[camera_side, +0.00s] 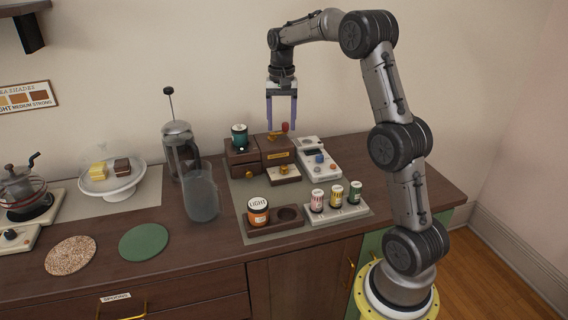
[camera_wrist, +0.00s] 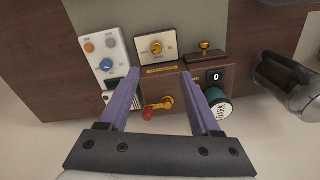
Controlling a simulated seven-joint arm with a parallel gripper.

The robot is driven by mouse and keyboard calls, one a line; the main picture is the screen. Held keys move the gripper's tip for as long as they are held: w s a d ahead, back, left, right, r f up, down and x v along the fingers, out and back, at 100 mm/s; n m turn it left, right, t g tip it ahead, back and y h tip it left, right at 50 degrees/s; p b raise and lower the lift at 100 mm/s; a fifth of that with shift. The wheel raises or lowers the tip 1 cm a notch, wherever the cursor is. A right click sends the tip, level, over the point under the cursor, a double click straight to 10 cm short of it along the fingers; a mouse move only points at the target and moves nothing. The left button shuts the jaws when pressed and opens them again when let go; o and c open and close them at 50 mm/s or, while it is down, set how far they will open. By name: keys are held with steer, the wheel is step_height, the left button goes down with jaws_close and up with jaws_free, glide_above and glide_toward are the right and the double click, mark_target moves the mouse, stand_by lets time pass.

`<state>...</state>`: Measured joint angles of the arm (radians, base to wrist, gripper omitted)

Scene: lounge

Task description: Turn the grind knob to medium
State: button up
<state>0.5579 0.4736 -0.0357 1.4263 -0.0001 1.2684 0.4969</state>
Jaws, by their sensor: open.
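The grind knob (camera_side: 283,169) is a small gold knob on a low wooden block with a pale dial plate, in front of the wooden grinder (camera_side: 275,151). In the wrist view the gold knob (camera_wrist: 156,47) sits mid-plate, with small marks around it; I cannot read its setting. My gripper (camera_side: 281,127) points down, open and empty, above the grinder near its red-tipped crank (camera_side: 285,127). In the wrist view the purple fingers of my gripper (camera_wrist: 160,72) lie either side of the crank (camera_wrist: 160,106), with the knob beyond the fingertips and untouched.
A green-topped dark jar (camera_side: 240,136) stands on a box left of the grinder. A white panel with orange and blue knobs (camera_side: 317,158) lies right. An orange jar (camera_side: 258,212) and several small jars (camera_side: 337,199) stand in front. A glass jug (camera_side: 201,194) stands left.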

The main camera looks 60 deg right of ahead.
mark_target(284, 166)
steer(key=f, duration=1.4)
steer(key=shift+s+d+f, duration=0.15)
steer(key=shift+s+d, duration=0.1)
steer(key=shift+d, duration=0.05)
jaws_close()
